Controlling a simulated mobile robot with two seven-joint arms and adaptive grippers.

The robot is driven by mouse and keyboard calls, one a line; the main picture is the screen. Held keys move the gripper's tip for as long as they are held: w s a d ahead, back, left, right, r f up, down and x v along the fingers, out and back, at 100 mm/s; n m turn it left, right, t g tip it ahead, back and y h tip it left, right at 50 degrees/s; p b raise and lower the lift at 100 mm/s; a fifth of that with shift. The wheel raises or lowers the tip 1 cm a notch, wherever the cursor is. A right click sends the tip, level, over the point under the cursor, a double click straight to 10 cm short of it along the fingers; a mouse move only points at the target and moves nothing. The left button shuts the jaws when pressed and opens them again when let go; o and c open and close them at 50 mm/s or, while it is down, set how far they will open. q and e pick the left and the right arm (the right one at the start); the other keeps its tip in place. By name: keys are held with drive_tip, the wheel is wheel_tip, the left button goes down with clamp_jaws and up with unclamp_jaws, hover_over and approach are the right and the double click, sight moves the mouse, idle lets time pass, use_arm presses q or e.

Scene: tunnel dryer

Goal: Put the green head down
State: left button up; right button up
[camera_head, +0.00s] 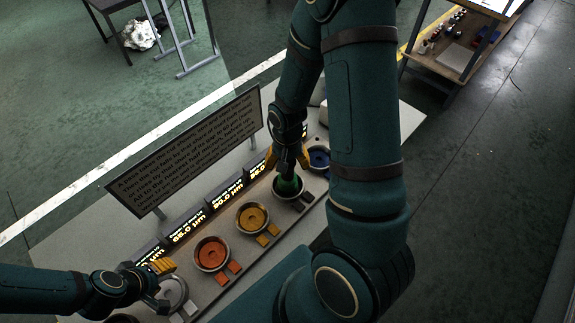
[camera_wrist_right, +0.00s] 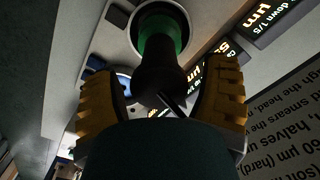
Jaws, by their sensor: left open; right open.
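The green head (camera_head: 288,187) sits in a round ringed holder (camera_head: 276,195) on the bench, in line with other coloured holders. In the right wrist view the green head (camera_wrist_right: 158,42) is inside the ring, with a dark stem (camera_wrist_right: 160,75) pointing back at the camera. My right gripper (camera_head: 288,162) is over it, with its yellow fingers on both sides of the stem. In the wrist view its fingers (camera_wrist_right: 160,88) are spread, with gaps to the stem. My left gripper (camera_head: 164,284) is open and empty at the lower left, by a pale grey round holder (camera_head: 172,292).
Orange (camera_head: 211,253), yellow (camera_head: 252,217) and blue (camera_head: 319,158) round pieces stand in the same row, with small coloured blocks in front. Lit displays (camera_head: 189,224) and a tilted text sign (camera_head: 190,150) stand behind. A wooden shelf unit (camera_head: 455,55) is at the upper right.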

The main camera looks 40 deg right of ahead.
wheel_tip(320, 180, up, 10)
drive_tip(key=shift+r+p, duration=0.1)
drive_tip(key=shift+p, duration=0.35)
drive_tip(key=a+f+n+y, duration=0.1)
drive_tip(key=a+f+n, duration=0.1)
drive_tip(key=a+f, duration=0.3)
drive_tip(key=s+a+f+n+t+y, duration=0.1)
drive_tip(key=a+f+n, duration=0.1)
drive_tip(key=a+f, duration=0.3)
drive_tip(key=s+a+f+n+t+y, duration=0.1)
drive_tip(key=a+f, duration=0.4)
drive_tip(key=a, duration=0.6)
drive_tip(key=shift+a+f+n+y, duration=0.3)
drive_tip(key=shift+n+y, duration=0.1)
drive_tip(key=shift+n, duration=0.1)
